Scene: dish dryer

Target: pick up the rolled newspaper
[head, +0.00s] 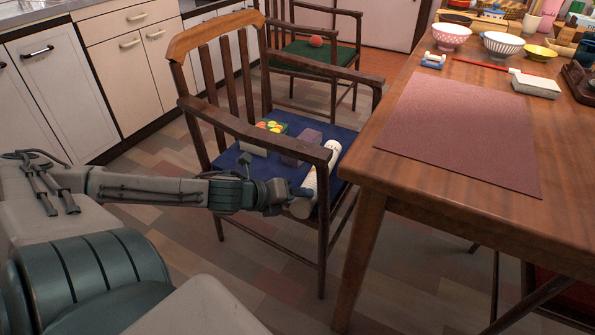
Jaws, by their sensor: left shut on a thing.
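The rolled newspaper (328,158) is a whitish roll at the right front edge of the blue chair seat, partly hidden behind the chair's armrest and front post. My left gripper (304,193) reaches in from the left under the armrest and is shut on the roll near its lower end. I cannot tell whether the roll is lifted off the seat. My right gripper is not in view.
The wooden chair's armrest (260,132) passes just above my left gripper. A box with colourful round items (270,127) and a purple-grey block (302,146) sit on the blue seat (229,158). The wooden table (440,202) with bowls stands close on the right.

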